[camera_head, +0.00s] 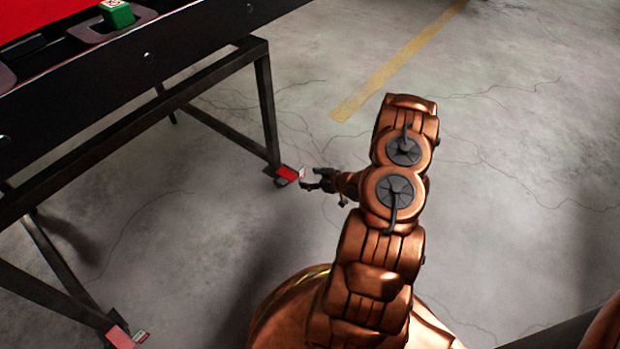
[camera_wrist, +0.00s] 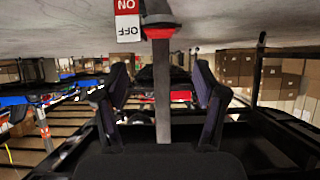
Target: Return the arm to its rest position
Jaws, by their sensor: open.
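My copper-coloured arm stands over my base in the head view, bent at its joints. My gripper (camera_head: 318,181) points left, close to the lower end of a black stand leg (camera_head: 267,110). In the wrist view my gripper (camera_wrist: 162,82) has its two dark fingers apart, with nothing held between them. A grey post (camera_wrist: 162,100) with a red part shows between the fingers, beyond or near them; I cannot tell the exact gap. A red and white ON/OFF label (camera_wrist: 128,20) is beside that post.
A black stand with a red top (camera_head: 40,18) fills the upper left, with a green and white block (camera_head: 117,12) on it. A red foot (camera_head: 287,173) is near my gripper. The concrete floor (camera_head: 500,130) to the right is clear. Stacked boxes (camera_wrist: 245,72) show in the wrist view.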

